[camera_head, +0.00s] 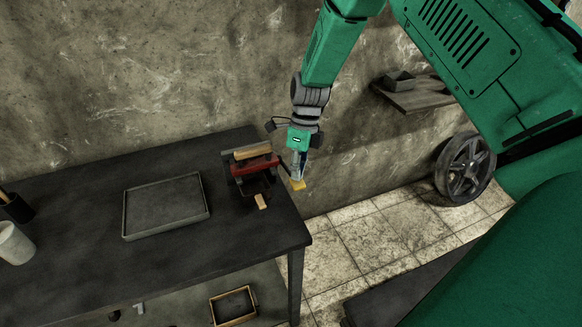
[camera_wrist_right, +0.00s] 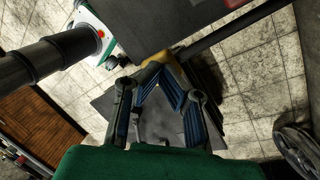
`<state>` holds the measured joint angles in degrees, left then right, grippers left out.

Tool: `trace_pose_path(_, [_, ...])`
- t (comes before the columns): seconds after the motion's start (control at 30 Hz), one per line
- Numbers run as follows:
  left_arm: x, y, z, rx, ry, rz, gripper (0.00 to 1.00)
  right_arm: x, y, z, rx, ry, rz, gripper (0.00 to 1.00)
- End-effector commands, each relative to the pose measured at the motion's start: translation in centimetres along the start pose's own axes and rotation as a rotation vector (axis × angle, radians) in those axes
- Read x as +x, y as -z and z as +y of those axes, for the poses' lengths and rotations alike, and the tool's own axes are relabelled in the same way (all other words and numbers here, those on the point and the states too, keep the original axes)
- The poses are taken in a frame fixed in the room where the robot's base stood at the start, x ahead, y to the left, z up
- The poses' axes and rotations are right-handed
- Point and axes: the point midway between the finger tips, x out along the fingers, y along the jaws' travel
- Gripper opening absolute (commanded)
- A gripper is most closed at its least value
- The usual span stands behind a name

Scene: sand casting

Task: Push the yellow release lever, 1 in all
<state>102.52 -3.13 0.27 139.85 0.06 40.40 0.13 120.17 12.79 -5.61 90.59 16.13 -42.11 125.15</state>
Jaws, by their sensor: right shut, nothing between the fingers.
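The yellow release lever (camera_head: 298,185) shows as a small yellow piece at the right side of a red-and-wood device (camera_head: 254,165) on the table's right end. My right gripper (camera_head: 299,172) points down just above and beside the lever, shut and empty. In the right wrist view the shut fingers (camera_wrist_right: 160,72) meet close to a yellow piece (camera_wrist_right: 177,73), which they partly cover. I cannot tell whether they touch it. My left gripper is not in view.
A dark table (camera_head: 90,270) carries a grey tray (camera_head: 127,236), a pale cup (camera_head: 14,245) and a dark holder (camera_head: 17,209). A wooden-rimmed box (camera_head: 251,313) sits below. A wall shelf (camera_head: 425,97) and a wheel (camera_head: 465,168) are at right.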

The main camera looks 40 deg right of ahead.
Motion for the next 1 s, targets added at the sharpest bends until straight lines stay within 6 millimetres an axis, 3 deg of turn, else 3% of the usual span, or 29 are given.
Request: trace_pose_path(1.0, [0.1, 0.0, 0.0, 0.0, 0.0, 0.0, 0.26, 1.6, 0.3, -0.3, 0.0, 0.0, 0.0, 0.0])
